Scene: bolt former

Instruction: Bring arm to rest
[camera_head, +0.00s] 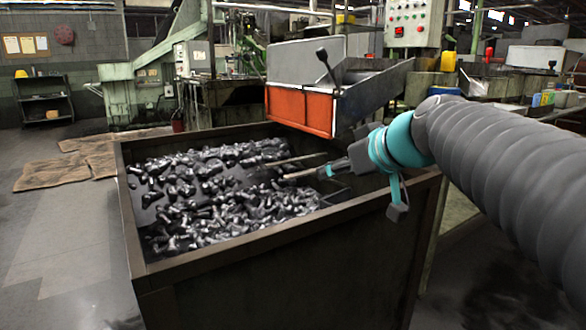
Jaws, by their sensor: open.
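My arm (480,150) reaches in from the right in a grey ribbed sleeve with a teal wrist. My gripper (282,168) extends left over the right part of a large metal bin (270,246). Its two thin fingers are spread apart, with nothing seen between them. The bin holds a heap of dark metal bolts (225,205). The fingertips are over or close to the heap; I cannot tell whether they touch it.
A machine chute with an orange front panel (300,110) stands just behind the bin. A control box with buttons (408,24) is at the back right. Cardboard sheets (65,172) lie on the floor at left.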

